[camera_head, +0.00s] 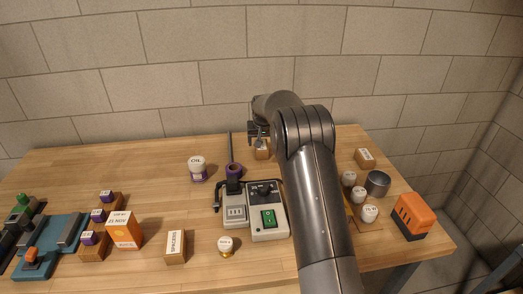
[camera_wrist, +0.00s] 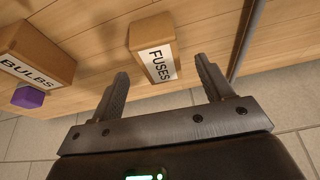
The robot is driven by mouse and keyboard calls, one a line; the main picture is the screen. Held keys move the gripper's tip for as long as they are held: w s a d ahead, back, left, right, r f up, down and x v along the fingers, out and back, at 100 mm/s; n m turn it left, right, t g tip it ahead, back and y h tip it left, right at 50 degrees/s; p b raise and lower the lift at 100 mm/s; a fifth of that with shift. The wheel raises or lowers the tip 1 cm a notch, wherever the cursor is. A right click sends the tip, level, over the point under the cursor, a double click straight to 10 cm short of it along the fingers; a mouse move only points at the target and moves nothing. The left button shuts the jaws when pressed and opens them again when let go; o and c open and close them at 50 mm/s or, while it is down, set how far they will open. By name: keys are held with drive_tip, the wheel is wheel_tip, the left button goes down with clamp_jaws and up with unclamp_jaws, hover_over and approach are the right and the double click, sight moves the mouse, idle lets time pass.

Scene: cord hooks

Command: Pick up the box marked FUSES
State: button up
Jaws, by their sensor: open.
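The box marked FUSES (camera_wrist: 143,33) is a small wooden block with a white label, standing on the table in the wrist view. My gripper (camera_wrist: 162,70) is open, with one finger on each side of the box in that picture. The box's labelled end lies between the fingertips in the picture, nearer the left one; I cannot tell if they are level with it or above it. In the head view a small wooden box (camera_head: 262,153) shows just under my gripper (camera_head: 259,139), near the back of the table, its label unreadable.
A box marked BULBS (camera_wrist: 35,55) and a purple piece (camera_wrist: 28,97) are left in the wrist view. A thin upright rod (camera_head: 229,147) stands close by.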

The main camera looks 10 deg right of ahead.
sight(262, 147)
drive_tip(key=x, duration=0.4)
drive_tip(key=shift+s+f, duration=0.15)
drive_tip(key=shift+f, duration=0.05)
drive_tip(key=shift+c, duration=0.5)
drive_tip(key=c, duration=1)
drive_tip(key=shift+r, duration=0.1)
